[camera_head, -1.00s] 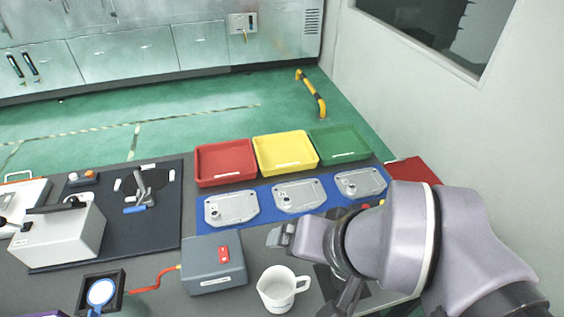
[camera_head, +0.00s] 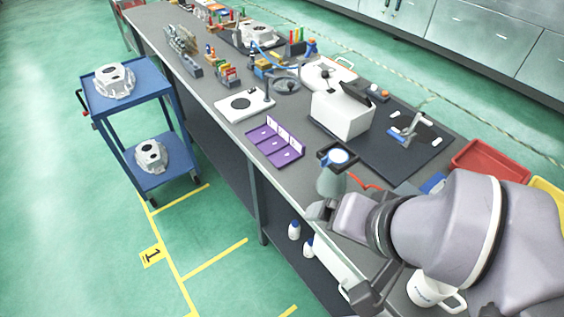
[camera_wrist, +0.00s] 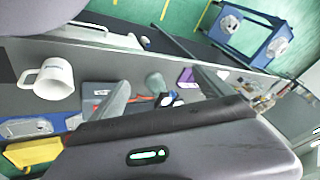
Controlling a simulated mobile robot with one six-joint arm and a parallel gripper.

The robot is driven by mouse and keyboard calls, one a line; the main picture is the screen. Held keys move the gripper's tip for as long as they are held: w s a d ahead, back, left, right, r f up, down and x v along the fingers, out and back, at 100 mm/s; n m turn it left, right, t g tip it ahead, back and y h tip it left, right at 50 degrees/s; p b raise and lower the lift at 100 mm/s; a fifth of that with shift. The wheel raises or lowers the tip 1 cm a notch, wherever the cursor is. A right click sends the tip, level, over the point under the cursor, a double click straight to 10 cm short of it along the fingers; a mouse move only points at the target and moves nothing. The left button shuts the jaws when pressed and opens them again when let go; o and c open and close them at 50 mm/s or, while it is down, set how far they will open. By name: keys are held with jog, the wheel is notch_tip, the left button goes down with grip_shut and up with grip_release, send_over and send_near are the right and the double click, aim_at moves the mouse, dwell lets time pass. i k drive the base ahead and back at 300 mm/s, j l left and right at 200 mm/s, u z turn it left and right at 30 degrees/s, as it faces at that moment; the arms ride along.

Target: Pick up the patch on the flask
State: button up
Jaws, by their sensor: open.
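The patch (camera_head: 338,157) is a white disc with a blue rim in a square black frame. It shows at the top of the grey-green flask (camera_head: 329,183) on the bench; I cannot tell exactly how it rests there. In the wrist view the flask (camera_wrist: 155,82) is small, with a dark and blue piece that may be the patch (camera_wrist: 166,99) beside it. My gripper (camera_head: 318,211) is in front of the flask in the head view, and appears apart from it. In the wrist view its fingers (camera_wrist: 163,88) are spread and nothing is between them up close.
A purple tray (camera_head: 262,134) and a white box (camera_head: 342,113) stand beyond the flask. A red cable (camera_head: 364,181) runs close by. A white mug (camera_head: 424,289) is under my arm. A blue cart (camera_head: 125,103) with castings stands left, across open floor.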

aim_at(338, 156)
jog(key=i+j+z, duration=0.15)
jog(key=z, duration=0.25)
jog(key=j+z, duration=0.25)
jog(key=z, duration=0.2)
jog(key=i+j+z, duration=0.1)
jog(key=j+z, duration=0.45)
jog(key=z, duration=0.25)
jog(key=i+j, duration=0.05)
